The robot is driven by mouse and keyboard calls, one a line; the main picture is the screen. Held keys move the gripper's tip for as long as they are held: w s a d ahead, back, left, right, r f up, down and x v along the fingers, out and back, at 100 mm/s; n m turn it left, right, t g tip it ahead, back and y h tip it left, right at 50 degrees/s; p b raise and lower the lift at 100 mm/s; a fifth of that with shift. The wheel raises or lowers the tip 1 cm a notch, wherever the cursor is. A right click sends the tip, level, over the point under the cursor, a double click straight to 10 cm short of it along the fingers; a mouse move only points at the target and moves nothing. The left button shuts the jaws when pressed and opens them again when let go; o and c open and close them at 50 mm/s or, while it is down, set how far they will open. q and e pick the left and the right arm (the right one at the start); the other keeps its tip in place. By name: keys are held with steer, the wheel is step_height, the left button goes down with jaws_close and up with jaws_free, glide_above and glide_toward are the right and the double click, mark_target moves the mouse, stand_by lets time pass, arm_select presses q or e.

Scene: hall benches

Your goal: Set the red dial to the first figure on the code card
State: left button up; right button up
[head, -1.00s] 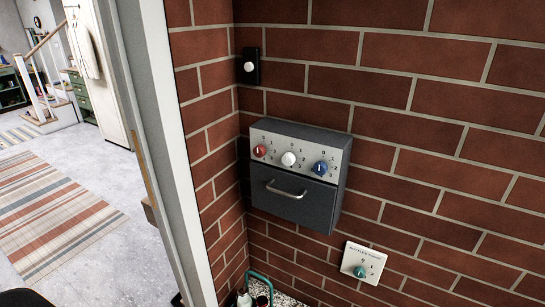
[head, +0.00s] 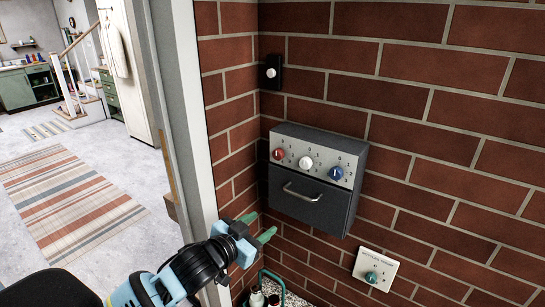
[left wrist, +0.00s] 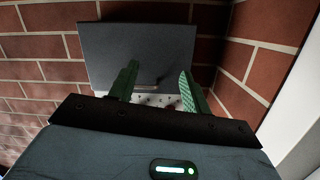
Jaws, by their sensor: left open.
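The red dial (head: 278,154) is the leftmost of three knobs on the pale sloped panel of a dark grey wall box (head: 310,208). A white dial (head: 305,163) and a blue dial (head: 336,173) sit to its right. Small figures ring the dials, too small to read surely. My left gripper (head: 260,226) is open and empty, below and left of the box, apart from the red dial. In the left wrist view, the box (left wrist: 135,50) lies beyond the open green fingers (left wrist: 159,70). I see no code card. My right gripper is out of view.
A handle (head: 301,194) crosses the box front. A white plate with a teal dial (head: 371,277) is on the brick wall at lower right. A black switch (head: 272,72) is above the box. A door frame (head: 190,150) stands left. Bottles (head: 257,298) stand below.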

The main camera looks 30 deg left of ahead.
arm_select(q)
steer(key=t, duration=0.2)
glide_toward(277, 155)
steer(key=w, duration=0.1)
steer(key=shift+w+d+f+p, duration=0.1)
steer(key=shift+w+d, duration=0.1)
steer(key=shift+w, duration=1.1)
steer(key=shift+w+d+p, duration=0.1)
steer(key=shift+w+d, duration=0.1)
steer(key=shift+w, duration=1.1)
steer(key=shift+w+d+f+p, duration=0.1)
steer(key=shift+w+d, duration=0.15)
steer(key=shift+w, duration=1.1)
steer(key=c, duration=1)
